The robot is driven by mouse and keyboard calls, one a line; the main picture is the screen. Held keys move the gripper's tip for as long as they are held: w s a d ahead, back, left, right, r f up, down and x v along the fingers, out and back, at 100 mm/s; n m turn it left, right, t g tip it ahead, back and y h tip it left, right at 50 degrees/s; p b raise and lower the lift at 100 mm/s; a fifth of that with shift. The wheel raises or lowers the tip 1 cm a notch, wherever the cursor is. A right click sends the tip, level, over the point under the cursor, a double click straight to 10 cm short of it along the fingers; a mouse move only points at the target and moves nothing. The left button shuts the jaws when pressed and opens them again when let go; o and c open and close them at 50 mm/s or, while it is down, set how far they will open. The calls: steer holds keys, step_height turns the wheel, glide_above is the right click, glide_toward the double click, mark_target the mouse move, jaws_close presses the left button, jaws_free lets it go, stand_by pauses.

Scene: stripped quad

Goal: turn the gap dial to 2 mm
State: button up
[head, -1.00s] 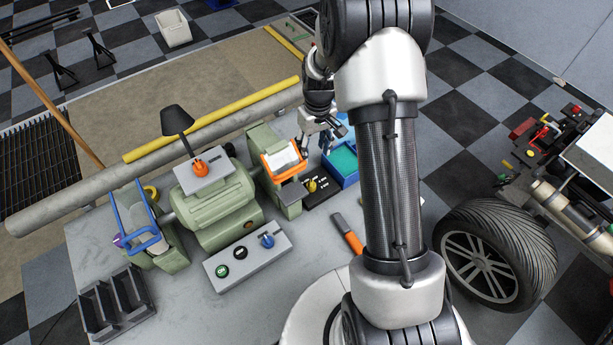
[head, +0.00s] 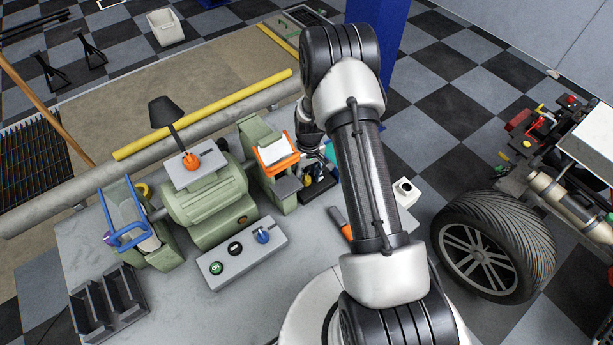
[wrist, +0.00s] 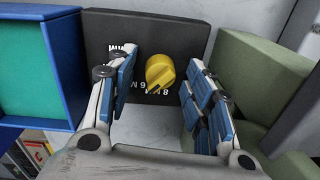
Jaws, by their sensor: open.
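The gap dial is a yellow ridged knob (wrist: 159,72) on a dark plate (wrist: 190,38) with white markings, seen in the wrist view. Some markings by the knob are legible in part, such as an 8 and a 6; the dial's setting cannot be read. My gripper (wrist: 155,92) is open, with one blue-padded finger on each side of the knob and visible space between pads and knob. In the head view my gripper (head: 316,168) is over the dark plate (head: 322,188) at the right end of the green grinder, and my arm partly hides that area.
The green bench grinder (head: 205,205) has an orange-edged guard (head: 277,157) close left of my gripper. A blue bin with a teal inside (wrist: 20,62) stands beside the plate. An orange-handled tool (head: 338,220) and a switch box (head: 240,254) lie on the bench.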

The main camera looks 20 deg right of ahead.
steer(key=shift+f, duration=0.1)
steer(key=shift+c, duration=0.3)
steer(key=c, duration=1)
steer(key=shift+m, duration=0.4)
steer(key=m+b, duration=0.1)
steer(key=m, duration=0.1)
steer(key=shift+m, duration=0.4)
steer(key=m, duration=0.4)
steer(key=shift+m, duration=0.3)
steer(key=m, duration=0.4)
steer(key=shift+t+b, duration=0.3)
steer(key=shift+b, duration=0.05)
steer(key=shift+s+m, duration=0.1)
steer(key=shift+m, duration=1.7)
